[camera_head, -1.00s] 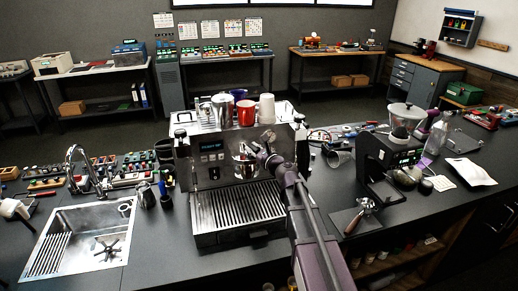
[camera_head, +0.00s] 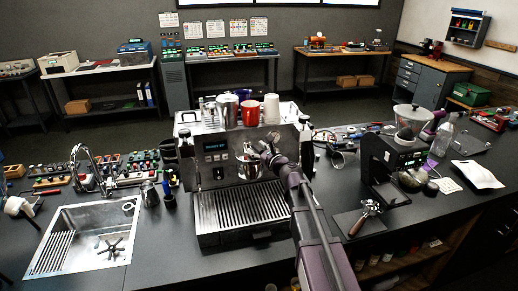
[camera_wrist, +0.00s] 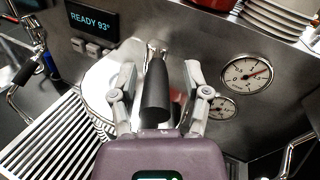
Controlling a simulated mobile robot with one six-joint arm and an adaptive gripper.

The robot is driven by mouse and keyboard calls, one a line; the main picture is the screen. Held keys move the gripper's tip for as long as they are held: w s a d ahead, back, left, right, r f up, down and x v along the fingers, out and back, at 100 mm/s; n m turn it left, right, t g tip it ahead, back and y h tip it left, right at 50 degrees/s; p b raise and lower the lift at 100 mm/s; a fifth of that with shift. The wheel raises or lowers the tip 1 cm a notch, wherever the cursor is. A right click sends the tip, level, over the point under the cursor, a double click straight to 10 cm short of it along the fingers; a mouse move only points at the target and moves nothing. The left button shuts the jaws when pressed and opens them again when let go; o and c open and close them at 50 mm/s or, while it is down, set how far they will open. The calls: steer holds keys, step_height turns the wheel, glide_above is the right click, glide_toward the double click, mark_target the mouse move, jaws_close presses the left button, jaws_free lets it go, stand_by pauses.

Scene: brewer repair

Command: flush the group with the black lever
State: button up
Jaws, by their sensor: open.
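The espresso machine (camera_head: 238,172) stands on the dark counter, with its slatted drip tray (camera_head: 240,205) at the front. In the wrist view the black lever (camera_wrist: 155,92) has a metal top and points toward my wrist. My gripper (camera_wrist: 158,95) is open, with one finger on each side of the lever; a gap shows on both sides. The round chrome group (camera_wrist: 104,88) is partly hidden behind the left finger. In the head view my gripper (camera_head: 266,150) is at the machine's front, and the lever is too small to make out.
The lit display (camera_wrist: 92,18) reads READY 93°. Two pressure gauges (camera_wrist: 246,72) sit right of the lever. Cups and a steel pitcher (camera_head: 227,110) stand on top. A sink (camera_head: 85,240) lies left; a grinder (camera_head: 395,160) and a portafilter (camera_head: 366,212) are to the right.

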steer(key=v, duration=1.2)
stand_by(0.9)
steer(key=s+a+f+n+g+h+b, duration=0.1)
steer(key=s+a+f+n+g, duration=0.1)
steer(key=s+f+n+g, duration=0.35)
steer(key=s+a+f+n+g, duration=0.25)
steer(key=f+n, duration=0.45)
steer(key=n, duration=0.4)
steer(key=s+d+f+n+g+h, duration=0.7)
steer(key=s+d+n, duration=0.3)
steer(key=s, duration=0.2)
steer(key=shift+d+f+h+b, duration=0.35)
steer(key=shift+f+h+b, duration=0.1)
steer(key=shift+h, duration=0.35)
steer(key=shift+w, duration=0.1)
